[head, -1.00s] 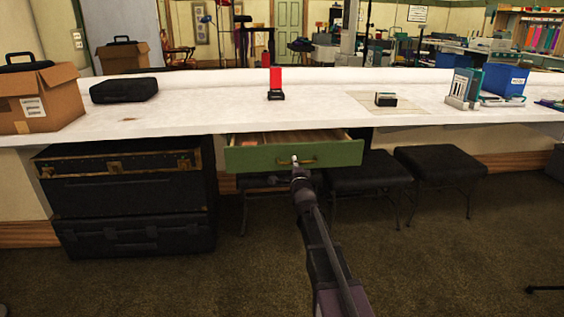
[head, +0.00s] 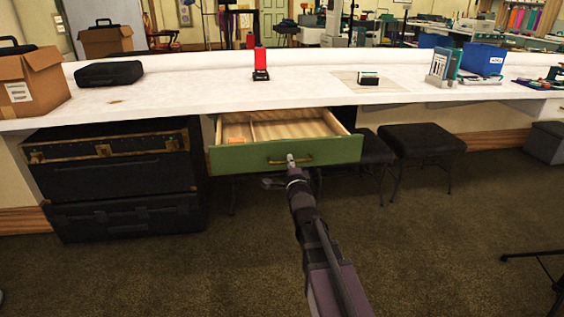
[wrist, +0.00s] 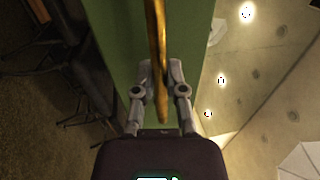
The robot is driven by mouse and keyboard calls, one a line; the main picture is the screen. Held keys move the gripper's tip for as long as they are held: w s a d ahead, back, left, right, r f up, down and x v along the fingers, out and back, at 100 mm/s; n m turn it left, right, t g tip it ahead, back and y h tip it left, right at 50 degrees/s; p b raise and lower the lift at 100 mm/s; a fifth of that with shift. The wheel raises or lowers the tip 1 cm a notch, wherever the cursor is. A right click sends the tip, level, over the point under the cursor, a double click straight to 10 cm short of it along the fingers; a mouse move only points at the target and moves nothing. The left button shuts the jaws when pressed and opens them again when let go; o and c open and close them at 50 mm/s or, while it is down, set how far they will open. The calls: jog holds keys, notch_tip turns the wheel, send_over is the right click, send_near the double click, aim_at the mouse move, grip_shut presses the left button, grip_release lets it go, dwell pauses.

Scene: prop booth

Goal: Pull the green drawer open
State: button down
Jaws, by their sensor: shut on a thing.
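The green drawer (head: 240,158) sticks out from under the white counter. Its wooden inside and a divider show, with an orange-brown item (head: 235,138) at the left of the inside. A brass handle (head: 308,158) is on its front. My gripper (head: 291,161) is at the handle in the head view. In the wrist view my gripper (wrist: 159,72) is shut on the brass handle (wrist: 160,35), with a finger on each side of it, and the green front (wrist: 115,25) lies behind.
The white counter (head: 200,95) runs above the drawer. Black trunks (head: 120,187) stand to the left under it. Black stools (head: 422,142) stand to the right. The carpet in front is clear around my arm.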

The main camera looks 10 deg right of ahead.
jog(key=shift+d, duration=0.1)
jog(key=c, duration=0.7)
grip_release()
jog(key=shift+s, duration=0.1)
jog(key=shift+a, duration=0.25)
